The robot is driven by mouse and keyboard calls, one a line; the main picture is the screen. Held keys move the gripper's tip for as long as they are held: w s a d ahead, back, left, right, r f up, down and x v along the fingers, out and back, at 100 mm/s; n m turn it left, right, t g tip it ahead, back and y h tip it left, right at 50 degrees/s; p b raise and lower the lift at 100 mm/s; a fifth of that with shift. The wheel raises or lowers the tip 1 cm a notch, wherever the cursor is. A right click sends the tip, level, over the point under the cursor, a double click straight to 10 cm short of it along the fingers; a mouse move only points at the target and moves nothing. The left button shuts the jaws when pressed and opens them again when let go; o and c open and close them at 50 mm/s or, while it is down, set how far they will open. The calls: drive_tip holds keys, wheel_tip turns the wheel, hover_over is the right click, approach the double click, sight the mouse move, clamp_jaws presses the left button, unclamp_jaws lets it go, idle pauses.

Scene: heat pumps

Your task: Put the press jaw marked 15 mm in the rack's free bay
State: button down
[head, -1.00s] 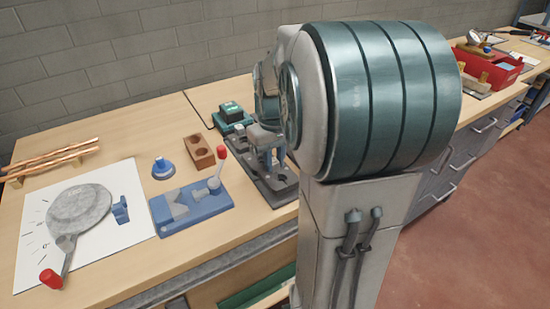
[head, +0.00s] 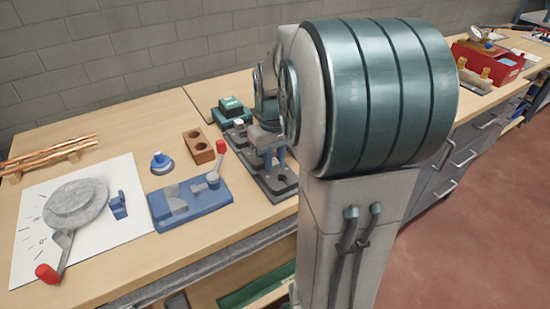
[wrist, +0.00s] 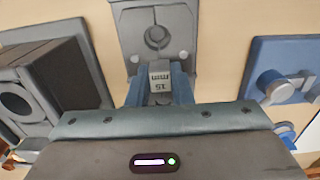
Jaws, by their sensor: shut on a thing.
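In the wrist view my gripper (wrist: 159,85) has its blue-grey fingers shut on a small grey press jaw (wrist: 160,77).
A blue fixture with a red-knobbed lever (head: 204,201) stands left of the dark base. A brown block with holes (head: 198,147), a blue round piece (head: 161,163) and a green-topped device (head: 231,107) are nearby. A dark block (wrist: 30,95) is at left in the wrist view.

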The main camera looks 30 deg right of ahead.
drive_tip(key=shift+f, duration=0.1)
drive_tip(key=c, duration=1.2)
unclamp_jaws()
wheel_tip(320, 180, up, 14)
drive_tip(key=p, duration=0.2)
drive_tip(key=s+a+f+t+p, duration=0.2)
drive_tip(key=s+a+f+p, duration=0.2)
drive_tip(key=s+a, duration=0.8)
wheel_tip(320, 180, down, 2)
drive_tip(key=shift+f+m+t, duration=0.2)
drive_tip(key=shift+m+t, duration=0.1)
drive_tip(key=shift+t, duration=0.1)
